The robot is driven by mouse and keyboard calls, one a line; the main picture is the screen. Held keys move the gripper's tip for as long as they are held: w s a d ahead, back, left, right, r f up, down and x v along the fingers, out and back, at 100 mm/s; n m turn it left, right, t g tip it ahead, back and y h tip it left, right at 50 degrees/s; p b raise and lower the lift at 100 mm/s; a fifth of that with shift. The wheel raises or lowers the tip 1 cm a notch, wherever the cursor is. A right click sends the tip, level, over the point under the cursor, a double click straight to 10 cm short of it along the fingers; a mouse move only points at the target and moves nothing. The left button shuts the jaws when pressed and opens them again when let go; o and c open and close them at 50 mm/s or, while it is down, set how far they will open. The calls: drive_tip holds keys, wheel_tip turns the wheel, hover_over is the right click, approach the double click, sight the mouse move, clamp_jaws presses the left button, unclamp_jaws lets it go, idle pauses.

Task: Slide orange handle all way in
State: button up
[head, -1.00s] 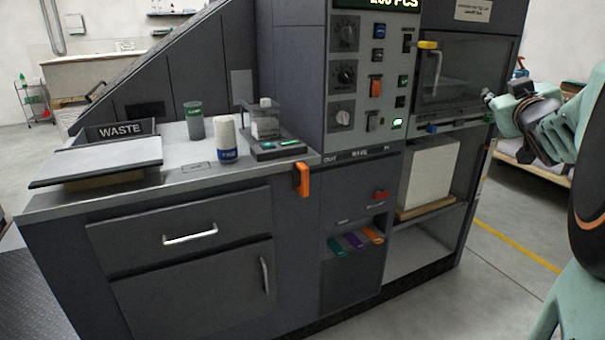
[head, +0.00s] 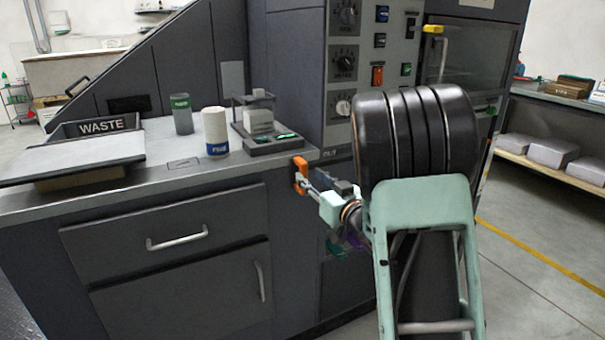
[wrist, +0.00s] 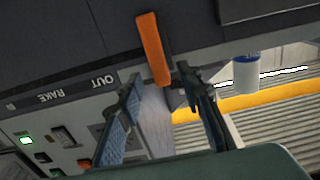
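The orange handle (head: 300,170) is an upright bar at the front edge of the dark machine, beside the right end of the grey counter. It also shows in the wrist view (wrist: 151,44). My gripper (head: 312,184) is right at the handle, coming in from the right. In the wrist view my gripper (wrist: 160,76) has its two blue-padded fingers apart, with one end of the handle between the fingertips. A gap shows beside the handle on the left finger's side; contact on the other side cannot be told. Lettering reading OUT and RAKE (wrist: 75,90) runs along the panel near the handle.
A white-and-blue container (head: 215,135), a green-grey canister (head: 181,114) and a small clear-sided device (head: 262,125) stand on the counter (head: 180,168). The WASTE bin (head: 100,127) is at the left. Knobs and buttons (head: 378,75) are above my arm. My arm hides the lower right panel.

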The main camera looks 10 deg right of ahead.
sight(305, 172)
drive_tip(key=shift+b+x, duration=0.3)
drive_tip(key=shift+x, duration=2.3)
clamp_jaws()
